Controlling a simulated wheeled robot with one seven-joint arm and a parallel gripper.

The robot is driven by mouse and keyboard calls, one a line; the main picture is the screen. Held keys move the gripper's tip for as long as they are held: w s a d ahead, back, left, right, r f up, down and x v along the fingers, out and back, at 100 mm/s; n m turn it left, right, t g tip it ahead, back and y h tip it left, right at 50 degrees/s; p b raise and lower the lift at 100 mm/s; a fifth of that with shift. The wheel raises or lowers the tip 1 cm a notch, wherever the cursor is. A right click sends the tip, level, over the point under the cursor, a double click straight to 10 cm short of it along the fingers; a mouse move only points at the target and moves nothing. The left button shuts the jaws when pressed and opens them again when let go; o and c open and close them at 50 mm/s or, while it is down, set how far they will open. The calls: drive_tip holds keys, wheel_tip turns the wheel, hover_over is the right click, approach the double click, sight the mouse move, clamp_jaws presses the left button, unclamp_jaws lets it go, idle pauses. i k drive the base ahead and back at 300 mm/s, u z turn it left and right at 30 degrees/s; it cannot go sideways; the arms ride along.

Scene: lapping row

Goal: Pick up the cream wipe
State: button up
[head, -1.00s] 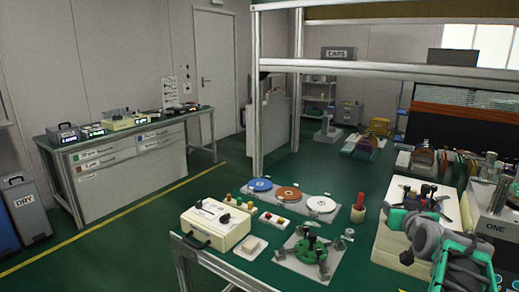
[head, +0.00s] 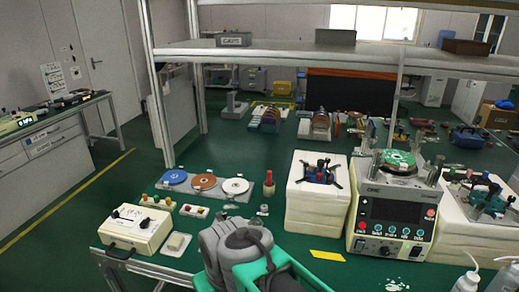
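A small cream pad (head: 175,244), which looks like the cream wipe, lies flat on the green bench top in the head view. It sits just right of the cream control box (head: 135,230), near the bench's front edge. My grey and green arm rises at the bottom centre, to the right of the pad. My gripper's fingers cannot be made out. The arm covers the part of the bench beside the pad.
Three discs, blue (head: 174,177), brown and white, stand in a row behind the pad. A cream block with clamps (head: 318,200) and a machine with a dark screen (head: 392,220) stand to the right. A yellow card (head: 327,255) lies before them. A shelf frame (head: 270,55) spans above.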

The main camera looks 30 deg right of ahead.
sight(176, 241)
drive_tip(key=u, duration=0.05)
drive_tip(key=k, duration=0.65)
drive_tip(key=u, duration=0.75)
drive_tip(key=i, duration=1.7)
drive_tip(key=z, duration=0.2)
